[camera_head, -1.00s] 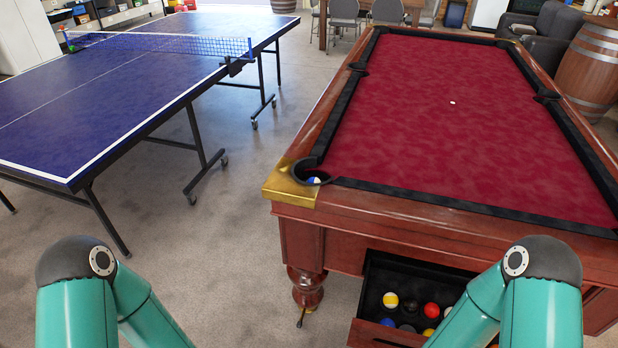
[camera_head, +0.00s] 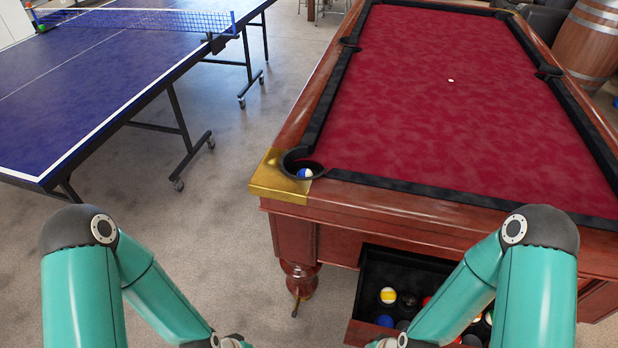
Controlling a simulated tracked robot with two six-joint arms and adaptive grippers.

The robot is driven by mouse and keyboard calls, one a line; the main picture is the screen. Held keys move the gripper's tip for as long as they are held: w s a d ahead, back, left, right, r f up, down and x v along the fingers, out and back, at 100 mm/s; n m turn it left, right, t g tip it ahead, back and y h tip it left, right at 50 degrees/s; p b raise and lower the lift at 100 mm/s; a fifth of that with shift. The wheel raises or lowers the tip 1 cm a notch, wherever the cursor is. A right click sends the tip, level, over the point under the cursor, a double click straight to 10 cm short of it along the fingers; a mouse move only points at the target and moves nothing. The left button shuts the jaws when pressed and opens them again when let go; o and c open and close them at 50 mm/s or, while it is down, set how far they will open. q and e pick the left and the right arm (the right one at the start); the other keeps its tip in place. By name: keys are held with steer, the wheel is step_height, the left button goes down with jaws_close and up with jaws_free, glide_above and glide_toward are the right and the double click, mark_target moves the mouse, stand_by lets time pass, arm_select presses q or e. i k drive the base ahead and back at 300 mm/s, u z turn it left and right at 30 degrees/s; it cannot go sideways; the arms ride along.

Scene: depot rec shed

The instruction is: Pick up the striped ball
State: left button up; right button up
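A blue-and-white ball (camera_head: 305,173) that looks striped sits in the near left corner pocket of the red pool table (camera_head: 450,120). My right forearm crosses in front of part of the drawer and hides some balls. My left arm reaches in from the lower left, over the floor. Only the wrist ends of both arms show at the bottom edge; both grippers are out of the picture.
A blue table-tennis table (camera_head: 90,90) with a net stands at the left. Grey floor (camera_head: 220,220) lies clear between the tables. The pool table has a brass corner (camera_head: 275,180) and a turned leg (camera_head: 300,278). A small white ball (camera_head: 450,81) lies on the cloth. A barrel (camera_head: 595,45) stands far right.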

mark_target(304, 172)
steer(key=u, duration=0.5)
steer(key=i, duration=0.2)
steer(key=z, duration=2.6)
steer(key=k, duration=0.15)
steer(key=u, duration=0.15)
steer(key=k, duration=1.15)
steer(key=u, duration=0.75)
steer(key=i, duration=0.45)
steer(key=u, duration=0.75)
steer(key=i, duration=0.75)
steer(key=z, duration=0.45)
